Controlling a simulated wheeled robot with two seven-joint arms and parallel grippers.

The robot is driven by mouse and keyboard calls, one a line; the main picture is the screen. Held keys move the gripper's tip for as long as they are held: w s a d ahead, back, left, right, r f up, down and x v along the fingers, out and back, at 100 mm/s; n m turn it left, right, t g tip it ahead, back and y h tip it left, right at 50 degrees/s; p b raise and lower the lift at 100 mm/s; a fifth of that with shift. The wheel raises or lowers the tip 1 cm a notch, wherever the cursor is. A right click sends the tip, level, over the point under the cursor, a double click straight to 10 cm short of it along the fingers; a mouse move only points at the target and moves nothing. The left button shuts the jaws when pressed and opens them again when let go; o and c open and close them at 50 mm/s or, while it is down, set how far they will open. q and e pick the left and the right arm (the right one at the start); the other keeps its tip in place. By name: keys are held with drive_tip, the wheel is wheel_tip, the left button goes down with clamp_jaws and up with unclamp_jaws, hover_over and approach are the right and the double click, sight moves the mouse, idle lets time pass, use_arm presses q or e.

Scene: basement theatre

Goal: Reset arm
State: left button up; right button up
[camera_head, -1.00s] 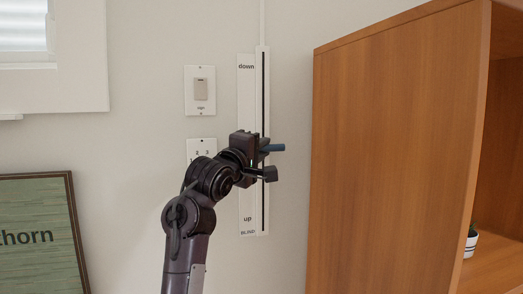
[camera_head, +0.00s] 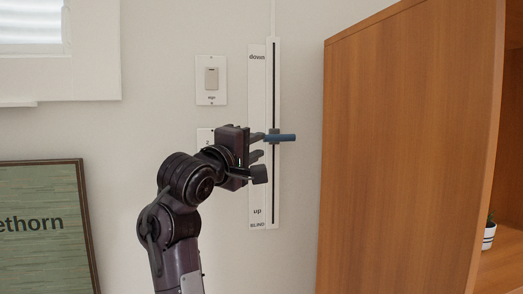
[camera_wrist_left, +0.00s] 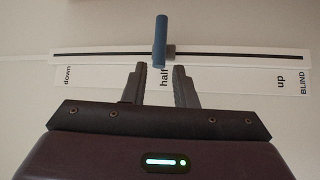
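The blind slider is a white vertical strip (camera_head: 257,185) on the wall, labelled "down" at the top and "up" and "BLIND" at the bottom. Its blue handle (camera_head: 284,138) sits on the dark slot about midway. In the left wrist view the handle (camera_wrist_left: 161,38) is next to the word "half". My left gripper (camera_head: 263,146) is just left of the handle in the head view. In the wrist view its two fingers (camera_wrist_left: 160,70) are apart with nothing held between them, and the handle is just beyond their tips. My right gripper is not in view.
A wooden cabinet (camera_head: 405,150) stands close on the right, with a small potted plant (camera_head: 489,236) on its shelf. A light switch (camera_head: 211,79) is on the wall, and another plate is partly hidden by my arm. A green framed picture (camera_head: 45,245) is at lower left.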

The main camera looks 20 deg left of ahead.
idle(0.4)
